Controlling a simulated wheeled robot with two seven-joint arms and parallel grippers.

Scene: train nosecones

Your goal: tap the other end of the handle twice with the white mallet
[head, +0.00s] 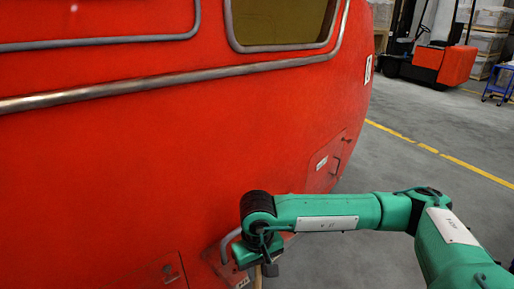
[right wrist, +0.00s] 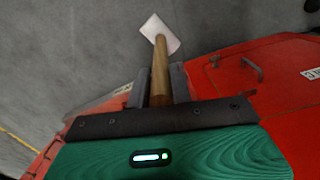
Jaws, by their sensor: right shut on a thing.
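My right gripper (head: 265,262) is low in the head view, in front of the red nosecone's side. It is shut on the mallet's wooden handle, which also shows between the fingers (right wrist: 160,88) in the right wrist view. The white mallet (right wrist: 160,34) has its pale square head out beyond the fingertips, over grey floor in that view. In the head view only a bit of its wooden shaft shows, below the gripper. A curved grey handle (head: 227,245) on the nosecone is just left of my gripper, partly hidden by it. A dark handle (right wrist: 252,68) shows on a red panel in the wrist view; I cannot tell which handle that is.
The red nosecone (head: 130,150) fills the left, with metal rails (head: 130,92) and a window (head: 283,20). A small hatch (head: 325,160) is on its side. Grey floor with a yellow line (head: 430,149) lies right. A red forklift (head: 443,62) stands far back.

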